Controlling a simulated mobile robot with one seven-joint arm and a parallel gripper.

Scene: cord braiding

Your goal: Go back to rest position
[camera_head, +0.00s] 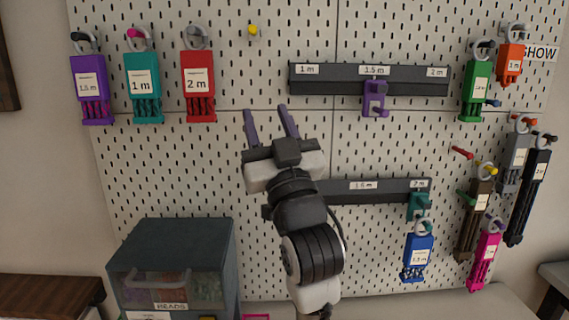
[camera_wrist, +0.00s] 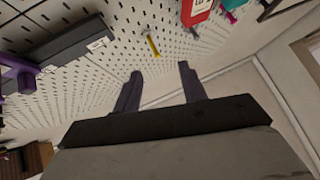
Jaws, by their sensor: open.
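My gripper (camera_head: 270,124) is raised in front of the white pegboard (camera_head: 210,160), left of the middle in the head view. Its two purple-grey fingers are apart with nothing between them. In the wrist view the open fingers (camera_wrist: 160,88) point toward the pegboard, with bare board and a wall beyond them. A yellow peg (camera_head: 253,30) stands empty above the gripper in the head view; it also shows in the wrist view (camera_wrist: 153,45).
Purple (camera_head: 89,85), teal (camera_head: 143,83) and red (camera_head: 198,82) cord tags hang upper left. A dark rail (camera_head: 335,79) holds a purple slider (camera_head: 375,98); a lower rail (camera_head: 385,190) is partly behind my arm. Several tags hang right, including a blue one (camera_head: 418,255). A bead box (camera_head: 190,245) stands lower left.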

